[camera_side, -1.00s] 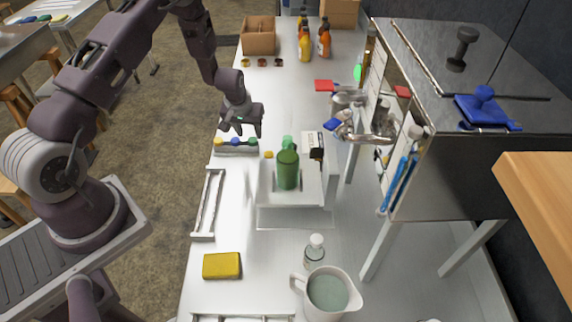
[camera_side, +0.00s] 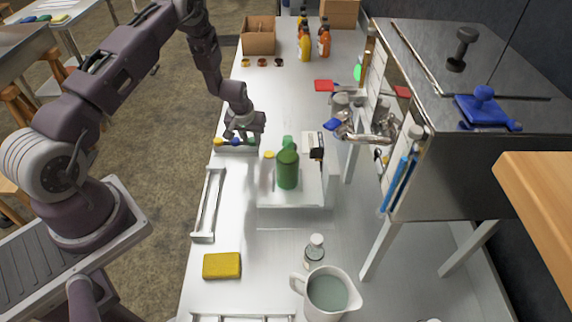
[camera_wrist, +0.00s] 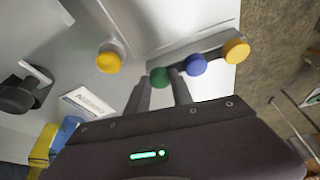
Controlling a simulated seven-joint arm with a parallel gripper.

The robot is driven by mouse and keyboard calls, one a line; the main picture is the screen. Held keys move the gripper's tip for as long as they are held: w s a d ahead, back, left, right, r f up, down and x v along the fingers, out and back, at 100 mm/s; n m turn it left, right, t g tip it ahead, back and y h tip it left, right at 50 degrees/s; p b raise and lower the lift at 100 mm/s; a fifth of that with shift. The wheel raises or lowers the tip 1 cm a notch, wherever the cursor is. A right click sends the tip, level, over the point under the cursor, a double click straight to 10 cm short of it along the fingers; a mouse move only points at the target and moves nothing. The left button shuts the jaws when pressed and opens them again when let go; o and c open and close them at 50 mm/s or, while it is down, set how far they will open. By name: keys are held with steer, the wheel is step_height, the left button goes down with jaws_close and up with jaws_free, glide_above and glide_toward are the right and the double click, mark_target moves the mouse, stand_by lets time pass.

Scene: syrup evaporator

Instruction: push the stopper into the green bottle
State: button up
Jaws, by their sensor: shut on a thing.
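The green bottle (camera_side: 287,168) stands upright on a white raised stand in the side view. Its top end is a lighter green, and I cannot tell whether that is bare neck. A low rack (camera_side: 236,149) lies left of and behind the bottle. My gripper (camera_side: 243,138) is lowered at the right end of this rack. In the wrist view its fingers (camera_wrist: 160,86) are shut on the green stopper, which sits beside the rack's end.
A yellow sponge (camera_side: 222,265), a clear bottle (camera_side: 315,252) and a jug (camera_side: 327,292) stand nearer the front. The metal evaporator (camera_side: 455,160) fills the right. The strip behind the rack is clear.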

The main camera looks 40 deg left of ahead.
steer(key=shift+r, duration=2.6)
steer(key=w+d+r+m, duration=0.1)
steer(key=d+r+m, duration=0.1)
steer(key=d+r, duration=0.4)
step_height(320, 180, up, 15)
steer(key=m+h, duration=0.2)
steer(key=m, duration=0.4)
glide_above(285, 144)
steer(key=shift+t, duration=0.4)
steer(key=shift+w+a+f, duration=0.15)
steer(key=shift+f, duration=2.25)
steer(key=shift+f, duration=1)
steer(key=shift+c, duration=0.5)
steer(key=o, duration=1.1)
